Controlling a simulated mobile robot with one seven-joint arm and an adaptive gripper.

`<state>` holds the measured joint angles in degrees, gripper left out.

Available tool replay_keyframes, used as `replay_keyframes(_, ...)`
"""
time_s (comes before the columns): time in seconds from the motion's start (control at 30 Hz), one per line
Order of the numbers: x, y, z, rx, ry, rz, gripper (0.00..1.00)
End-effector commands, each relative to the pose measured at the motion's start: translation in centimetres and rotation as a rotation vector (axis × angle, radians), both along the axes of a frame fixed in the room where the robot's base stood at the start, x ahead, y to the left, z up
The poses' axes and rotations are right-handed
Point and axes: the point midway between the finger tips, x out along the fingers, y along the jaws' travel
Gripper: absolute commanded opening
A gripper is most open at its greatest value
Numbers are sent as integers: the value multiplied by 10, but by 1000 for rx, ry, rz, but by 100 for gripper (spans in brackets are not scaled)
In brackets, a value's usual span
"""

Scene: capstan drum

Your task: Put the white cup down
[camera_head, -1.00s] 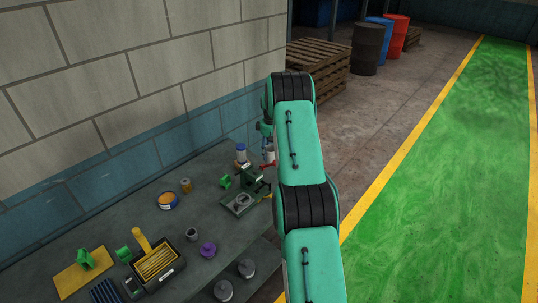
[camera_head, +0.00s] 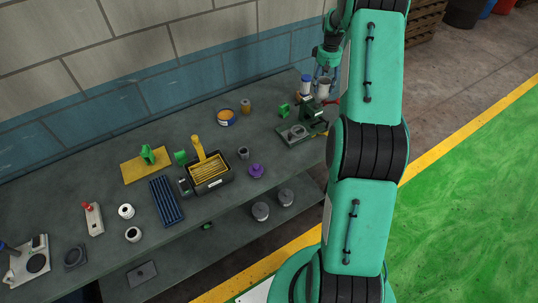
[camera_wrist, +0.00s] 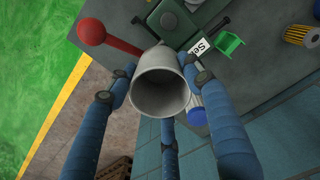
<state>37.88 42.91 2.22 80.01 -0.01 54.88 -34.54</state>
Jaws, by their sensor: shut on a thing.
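The white cup (camera_head: 323,90) is at the far right end of the workbench in the head view, partly beside my arm. In the wrist view the cup (camera_wrist: 160,92) is in the middle, its open mouth facing the camera, and it looks empty. My gripper (camera_head: 325,72) has blue fingers, and in the wrist view the fingers (camera_wrist: 155,72) are closed around the cup's sides. The cup's base is hidden, so I cannot tell whether it touches the bench.
A blue-capped bottle (camera_head: 306,85) stands close beside the cup. A green press (camera_head: 318,112) is just in front, and its red lever knob (camera_wrist: 96,31) is near the cup. The workbench (camera_head: 95,190) has bare grey room at left of centre.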

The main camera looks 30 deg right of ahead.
Motion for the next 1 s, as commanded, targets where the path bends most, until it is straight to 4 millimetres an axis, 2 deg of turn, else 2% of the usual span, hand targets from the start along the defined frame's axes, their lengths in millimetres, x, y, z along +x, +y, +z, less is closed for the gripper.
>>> replay_keyframes(0.1, -3, 23, 4, 0, 0, 2, 26)
replay_keyframes(0.57, -23, 101, 10, 0, 0, 5, 26)
replay_keyframes(1.0, -65, 193, 12, 0, 0, 10, 26)
